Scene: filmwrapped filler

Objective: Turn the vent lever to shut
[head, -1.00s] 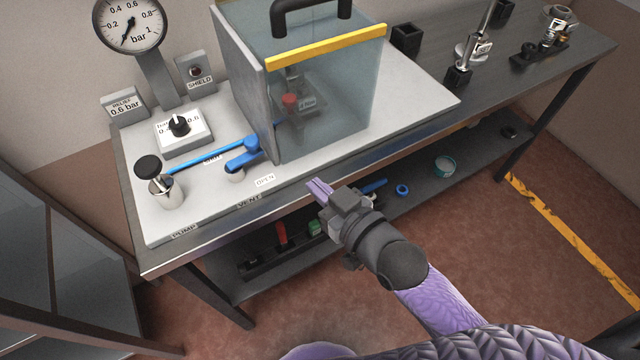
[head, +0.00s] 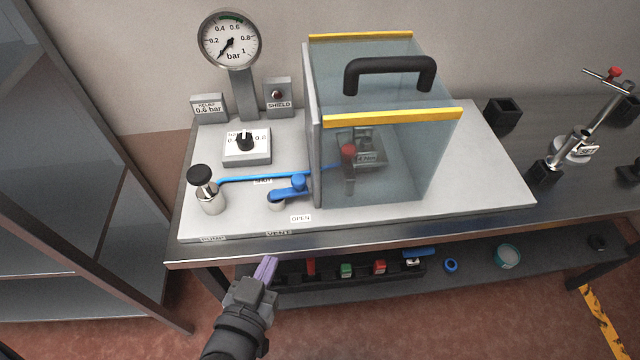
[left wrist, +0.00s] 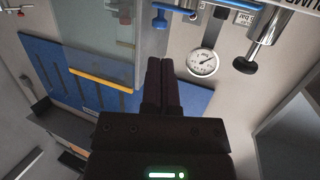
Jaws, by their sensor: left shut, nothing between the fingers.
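The vent lever (head: 290,191) is a short blue handle on a round post on the white bench plate. It points right, toward the shield box, in the head view. An OPEN label (head: 300,218) lies in front of it; another label behind is partly covered by a blue tube. My left gripper (head: 267,268) is shut and empty, in front of the bench edge, apart from the lever. Its closed fingers (left wrist: 162,84) also show in the left wrist view, with a blue handle (left wrist: 176,10), likely the lever, at the top. My right gripper is not in view.
A clear shield box (head: 390,150) with yellow edges and a black handle stands right of the lever. The pump (head: 209,195) with its black knob stands left. A gauge (head: 230,40) and a dial (head: 246,143) are behind. A lower shelf (head: 470,275) holds small parts.

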